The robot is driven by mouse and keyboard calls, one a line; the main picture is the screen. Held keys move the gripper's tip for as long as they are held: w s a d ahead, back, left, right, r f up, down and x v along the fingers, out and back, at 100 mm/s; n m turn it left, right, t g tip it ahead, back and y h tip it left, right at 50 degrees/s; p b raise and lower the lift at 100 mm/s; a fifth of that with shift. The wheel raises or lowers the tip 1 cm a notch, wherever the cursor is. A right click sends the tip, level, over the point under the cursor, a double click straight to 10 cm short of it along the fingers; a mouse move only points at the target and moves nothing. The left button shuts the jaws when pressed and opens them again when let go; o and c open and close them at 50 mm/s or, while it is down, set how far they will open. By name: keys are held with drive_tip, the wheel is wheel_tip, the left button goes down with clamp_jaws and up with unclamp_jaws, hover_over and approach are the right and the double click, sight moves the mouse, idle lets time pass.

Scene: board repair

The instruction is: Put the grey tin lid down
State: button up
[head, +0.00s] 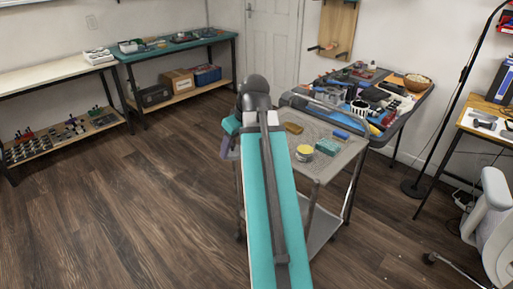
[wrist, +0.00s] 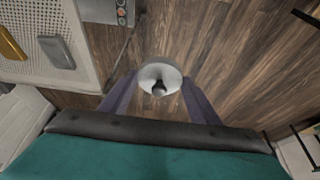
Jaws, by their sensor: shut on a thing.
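The grey tin lid (wrist: 160,73) is a pale round disc with a dark knob. In the wrist view it sits between the two purple fingers of my gripper (wrist: 160,97), which is shut on it. Wooden floor shows behind the lid, so it is held in the air, off to the side of the cart. In the head view a purple part of my gripper (head: 229,150) shows at the left edge of the cart; my arm hides much of it, and I cannot make out the lid there.
The grey perforated cart (head: 320,165) carries a yellow-topped round tin (head: 304,152), a teal box (head: 328,147), a brown block (head: 293,127) and a blue item (head: 341,134). A cluttered workbench (head: 385,137) stands behind it. Open wooden floor (head: 120,200) lies to the left.

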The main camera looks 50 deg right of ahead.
drive_tip(key=w+a+r, duration=0.1)
drive_tip(key=w+a, duration=0.4)
drive_tip(key=a, duration=0.6)
drive_tip(key=w+a+r, duration=0.1)
drive_tip(key=w+a, duration=0.3)
drive_tip(key=a, duration=0.6)
drive_tip(key=w+a+r, duration=0.1)
drive_tip(key=w+a, duration=0.4)
drive_tip(key=a, duration=0.6)
drive_tip(key=shift+w+a, duration=0.3)
drive_tip(key=shift+a, duration=0.05)
drive_tip(key=shift+s, duration=0.15)
